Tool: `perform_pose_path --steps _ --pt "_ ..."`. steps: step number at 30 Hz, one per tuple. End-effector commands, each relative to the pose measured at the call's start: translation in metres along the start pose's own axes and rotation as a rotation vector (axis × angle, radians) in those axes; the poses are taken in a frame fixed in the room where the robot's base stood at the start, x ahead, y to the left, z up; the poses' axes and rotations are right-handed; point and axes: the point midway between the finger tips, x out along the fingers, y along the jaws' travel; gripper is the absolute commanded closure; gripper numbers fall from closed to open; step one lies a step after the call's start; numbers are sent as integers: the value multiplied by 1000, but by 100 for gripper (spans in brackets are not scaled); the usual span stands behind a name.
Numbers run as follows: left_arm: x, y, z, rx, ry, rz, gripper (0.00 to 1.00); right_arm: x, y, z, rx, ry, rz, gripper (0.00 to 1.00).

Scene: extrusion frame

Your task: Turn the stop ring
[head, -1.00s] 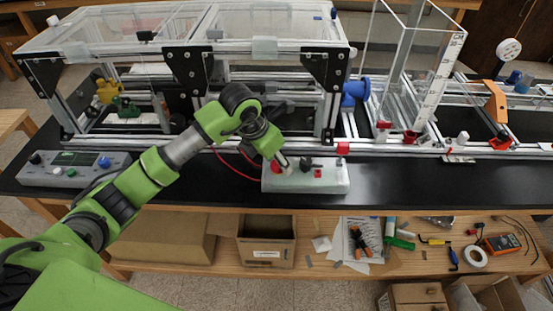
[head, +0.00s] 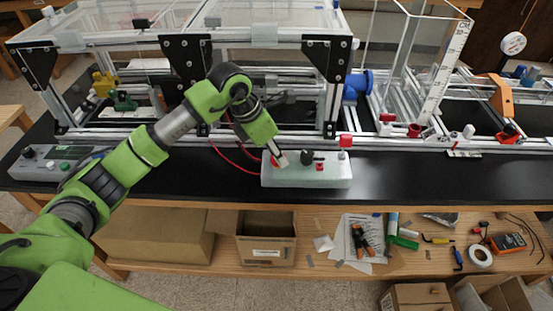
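A pale white-grey box (head: 310,178) sits at the black bench's front edge. On its top are a red part (head: 274,161) at the left, a black knob (head: 307,157), and a small red knob (head: 319,166). A red cap (head: 345,141) shows at its back right corner. I cannot tell which of these, if any, is the stop ring. My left gripper (head: 281,160) points down at the box's left end, close to or touching the left red part. Its fingers are too small to tell whether they are open. My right gripper is not in view.
The aluminium extrusion frame (head: 250,41) with clear panels stands close behind the box. A clear tank (head: 420,60) and red fittings (head: 415,130) are to the right. Red cables (head: 232,157) run left of the box. The black bench top (head: 430,180) is clear to the right.

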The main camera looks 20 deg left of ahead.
Motion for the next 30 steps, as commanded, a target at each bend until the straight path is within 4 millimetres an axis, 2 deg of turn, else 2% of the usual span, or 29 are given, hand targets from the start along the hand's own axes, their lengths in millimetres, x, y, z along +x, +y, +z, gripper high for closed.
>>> perform_pose_path --steps 1,3,12,21,30 --pt "4 3 -1 40 -4 -12 94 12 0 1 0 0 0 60" --pt "4 3 0 101 -5 -37 94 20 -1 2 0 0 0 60" --pt "2 4 1 340 -4 -137 94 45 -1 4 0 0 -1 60" --pt "2 4 1 505 -1 -208 94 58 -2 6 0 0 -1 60" --pt "1 3 1 572 0 -237 94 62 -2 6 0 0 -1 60"
